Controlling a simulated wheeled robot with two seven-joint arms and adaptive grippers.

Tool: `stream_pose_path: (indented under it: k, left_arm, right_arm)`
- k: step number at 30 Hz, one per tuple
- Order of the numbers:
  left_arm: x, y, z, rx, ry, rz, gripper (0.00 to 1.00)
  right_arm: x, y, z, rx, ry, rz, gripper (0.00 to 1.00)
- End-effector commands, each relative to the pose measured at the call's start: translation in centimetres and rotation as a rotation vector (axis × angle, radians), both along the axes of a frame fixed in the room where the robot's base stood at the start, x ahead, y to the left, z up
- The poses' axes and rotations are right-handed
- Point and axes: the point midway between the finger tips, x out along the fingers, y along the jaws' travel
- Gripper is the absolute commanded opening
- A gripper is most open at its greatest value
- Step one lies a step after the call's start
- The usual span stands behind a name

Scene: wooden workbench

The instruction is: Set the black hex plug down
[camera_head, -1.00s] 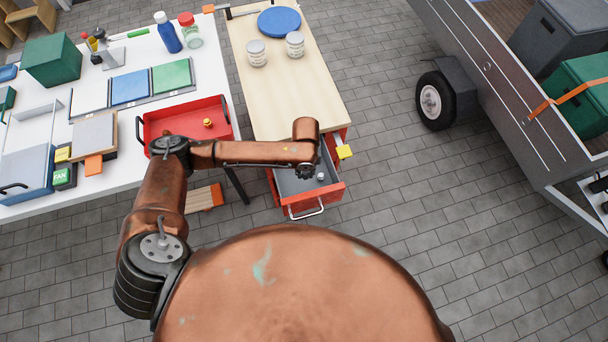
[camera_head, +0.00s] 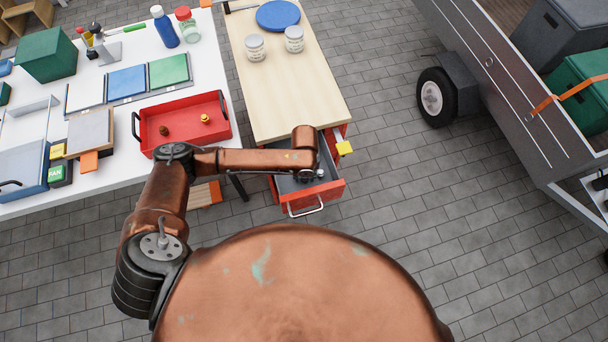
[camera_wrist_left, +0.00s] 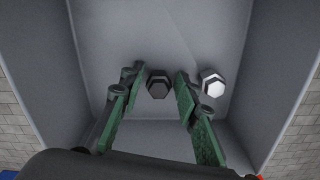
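The black hex plug (camera_wrist_left: 158,84) is in the grey drawer (camera_head: 287,184), between the fingertips of my left gripper (camera_wrist_left: 160,78) in the left wrist view. A narrow gap shows on each side of the plug, so the gripper looks open around it. The plug appears to sit on the drawer floor. In the head view my left gripper (camera_head: 305,174) is down in the drawer, mostly hidden under my wrist, and the black plug cannot be made out there.
A silver hex plug (camera_wrist_left: 213,83) stands close to the right finger in the drawer. The drawer walls are near on both sides. A red tray (camera_head: 221,128) on the white table holds a brass piece (camera_head: 205,118) and a brown piece (camera_head: 164,130).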

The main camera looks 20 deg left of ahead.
Motion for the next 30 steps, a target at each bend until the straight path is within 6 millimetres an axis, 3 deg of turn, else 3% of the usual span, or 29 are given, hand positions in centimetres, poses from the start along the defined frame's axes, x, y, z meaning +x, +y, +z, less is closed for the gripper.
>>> stream_pose_path:
  k: [14,30]
  left_arm:
    - [0.1,0.0,0.9,-0.001,-0.003,0.0,0.38]
    - [0.1,0.0,11.0,0.0,-0.003,0.0,0.38]
  right_arm:
    - [-0.1,-0.2,0.2,-0.002,0.001,0.0,0.38]
    - [1.0,-0.2,3.0,-0.003,-0.017,0.0,0.38]
